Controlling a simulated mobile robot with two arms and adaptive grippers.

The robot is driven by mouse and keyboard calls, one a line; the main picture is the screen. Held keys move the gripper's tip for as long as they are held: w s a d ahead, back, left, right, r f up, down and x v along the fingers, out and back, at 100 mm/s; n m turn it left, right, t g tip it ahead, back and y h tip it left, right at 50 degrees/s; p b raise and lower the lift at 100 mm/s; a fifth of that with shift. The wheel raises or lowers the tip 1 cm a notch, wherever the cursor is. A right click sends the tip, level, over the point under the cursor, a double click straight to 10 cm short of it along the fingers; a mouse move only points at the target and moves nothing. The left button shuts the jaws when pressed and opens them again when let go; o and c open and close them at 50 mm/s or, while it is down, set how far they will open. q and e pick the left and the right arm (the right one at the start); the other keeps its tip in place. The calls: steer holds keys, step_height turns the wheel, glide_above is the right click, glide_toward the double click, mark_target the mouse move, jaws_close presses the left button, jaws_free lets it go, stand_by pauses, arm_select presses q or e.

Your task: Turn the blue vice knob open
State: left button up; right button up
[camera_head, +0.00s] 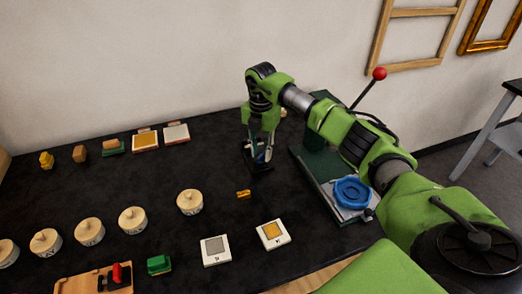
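The blue vice knob (352,193) is a round, ridged blue wheel lying on a pale metal plate at the right side of the black table. The green device (321,163) beside it has a lever with a red ball (379,73). My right arm reaches in from the right and passes above the device. My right gripper (259,154) points down left of the device, well away from the knob. Its fingers look apart, with a small dark and bluish item at their tips; I cannot tell whether they touch it. My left gripper is out of view.
Several round wooden lidded pots (133,220) stand along the table's left and middle. Two white square tiles (216,250), a green block (159,264) and a small golden fragment (243,194) lie in front. A wooden tray (72,284) is at the front left.

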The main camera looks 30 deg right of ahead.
steer(key=shift+f, duration=0.4)
jaws_close()
